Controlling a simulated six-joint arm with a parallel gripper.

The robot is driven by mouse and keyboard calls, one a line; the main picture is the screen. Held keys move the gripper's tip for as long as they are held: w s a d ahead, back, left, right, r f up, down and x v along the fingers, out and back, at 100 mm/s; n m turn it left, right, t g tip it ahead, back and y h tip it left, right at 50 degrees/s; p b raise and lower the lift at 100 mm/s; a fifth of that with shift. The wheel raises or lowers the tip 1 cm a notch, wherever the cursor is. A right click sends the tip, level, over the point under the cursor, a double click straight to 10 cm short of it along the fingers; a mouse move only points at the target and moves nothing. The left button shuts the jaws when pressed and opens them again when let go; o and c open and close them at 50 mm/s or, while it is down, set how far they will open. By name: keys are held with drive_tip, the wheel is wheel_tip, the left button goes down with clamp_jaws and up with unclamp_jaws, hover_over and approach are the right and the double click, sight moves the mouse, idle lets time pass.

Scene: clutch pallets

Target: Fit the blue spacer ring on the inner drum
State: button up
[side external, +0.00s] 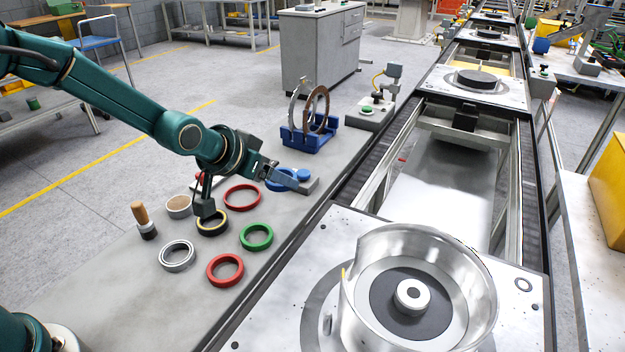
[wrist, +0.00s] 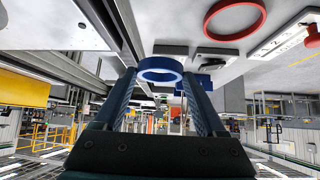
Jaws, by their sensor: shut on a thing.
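The blue spacer ring (side external: 279,184) is held by my gripper (side external: 268,173) over the right part of the grey bench. In the wrist view the ring (wrist: 160,76) sits between the two fingertips of my gripper (wrist: 160,85), with its hole clear. A shiny open-topped metal drum (side external: 365,308) stands on the near pallet, with a dark disc and a small pale hub (side external: 412,295) in its middle. I cannot tell which of these parts is the inner drum. The ring is well apart from the drum, up and to its left.
Red (side external: 225,284), green (side external: 256,248) and silver (side external: 177,267) rings lie on the bench (side external: 105,285), with a wooden-handled tool (side external: 142,222). A blue stand (side external: 308,138) holds upright discs behind my gripper. The conveyor (side external: 436,185) runs along the bench's right edge.

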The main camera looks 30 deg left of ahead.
wheel_tip(320, 180, up, 21)
drive_tip(key=m+g+h, duration=0.6)
drive_tip(key=m+h, duration=0.2)
drive_tip(key=m, duration=0.5)
hover_over(414, 292)
drive_tip(key=a, duration=0.2)
drive_tip(key=f, duration=1.2)
drive_tip(key=shift+s, duration=0.35)
drive_tip(key=shift+f, duration=1.95)
drive_tip(key=shift+f, duration=0.6)
